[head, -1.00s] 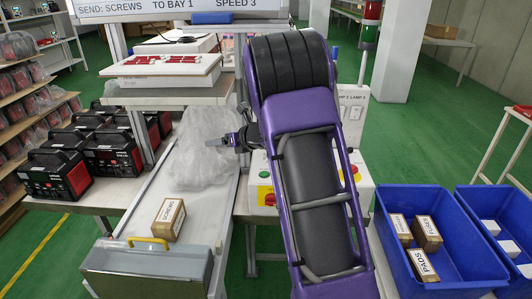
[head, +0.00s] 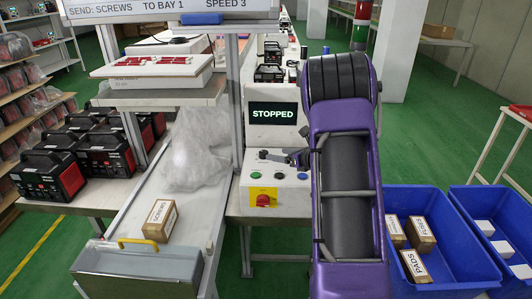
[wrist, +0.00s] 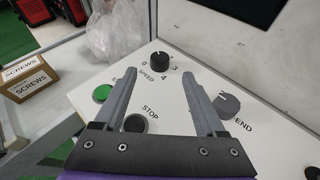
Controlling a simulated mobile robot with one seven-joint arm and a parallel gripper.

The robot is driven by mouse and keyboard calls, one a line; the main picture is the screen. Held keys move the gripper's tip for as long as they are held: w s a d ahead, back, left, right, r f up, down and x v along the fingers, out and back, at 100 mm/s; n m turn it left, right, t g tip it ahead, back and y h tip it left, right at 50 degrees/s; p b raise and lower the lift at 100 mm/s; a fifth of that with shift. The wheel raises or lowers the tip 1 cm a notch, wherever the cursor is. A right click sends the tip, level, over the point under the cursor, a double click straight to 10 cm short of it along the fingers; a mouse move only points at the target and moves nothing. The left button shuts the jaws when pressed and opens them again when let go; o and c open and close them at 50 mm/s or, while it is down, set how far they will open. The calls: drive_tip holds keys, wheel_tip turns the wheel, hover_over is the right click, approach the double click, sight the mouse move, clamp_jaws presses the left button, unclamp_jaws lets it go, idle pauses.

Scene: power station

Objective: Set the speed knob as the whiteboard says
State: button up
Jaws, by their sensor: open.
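The whiteboard (head: 170,10) at the top left of the head view reads "SEND: SCREWS TO BAY 1 SPEED 3". The speed knob (wrist: 160,61) is round and black on the white control panel (wrist: 95,75). Its white mark seems to point to the top of the wrist picture, away from the 3 at its right; 0 and 4 also show. My gripper (wrist: 161,74) is open and empty, its fingertips either side of the knob in the picture. Whether they touch it, I cannot tell. In the head view my gripper (head: 298,157) is above the panel.
A SEND knob (wrist: 227,104), a green button (wrist: 102,93) and a dark STOP button (wrist: 134,124) are close by. A red emergency button (head: 263,200) is on the panel's front. A screen (head: 273,114) reads STOPPED. Plastic wrap (head: 195,155) and a SCREWS box (head: 160,220) are left.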

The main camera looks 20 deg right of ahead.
sight(265, 153)
drive_tip(key=x, duration=0.8)
clamp_jaws()
